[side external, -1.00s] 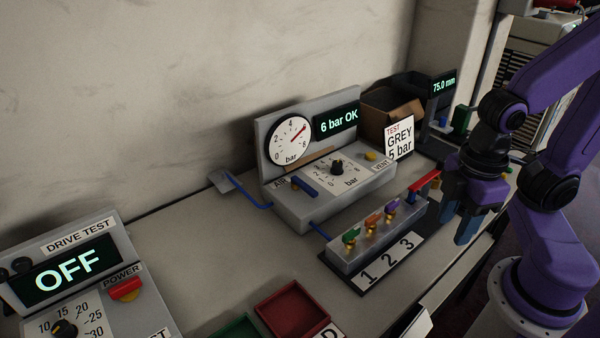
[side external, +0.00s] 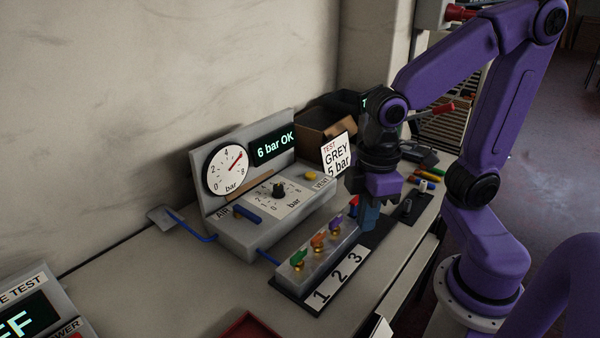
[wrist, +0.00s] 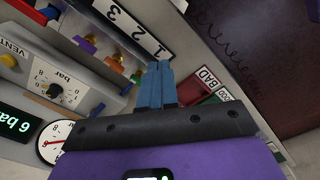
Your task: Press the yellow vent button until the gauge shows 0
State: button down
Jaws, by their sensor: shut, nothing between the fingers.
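The yellow vent button (side external: 311,175) sits at the right end of the grey air panel, next to the VENT label. It also shows at the left edge of the wrist view (wrist: 8,60). The round gauge (side external: 226,170) has its red needle near 6, and the display (side external: 273,146) reads "6 bar OK". My gripper (side external: 367,222) has its blue fingers shut and empty. In the side view it is right of the button, near the valve block's far end, partly hiding the red handle. The wrist view shows both fingertips together (wrist: 154,76), away from the button.
The valve block (side external: 299,274) with green, orange and purple levers stands in front of the panel. A blue air lever (side external: 246,215) and a black knob (side external: 279,190) are on the panel. A sign (side external: 337,155) reading "GREY 5 bar" stands close behind the button.

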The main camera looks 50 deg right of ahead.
jog(key=w+r+m, duration=0.1)
jog(key=w+m, duration=0.2)
jog(key=w, duration=0.7)
jog(key=m, duration=0.8)
send_over(311, 174)
jog(key=shift+s+a+h, duration=0.15)
jog(key=shift+s+h, duration=0.05)
jog(key=shift+h, duration=0.1)
jog(key=f, duration=1.4)
jog(key=shift+w, duration=0.2)
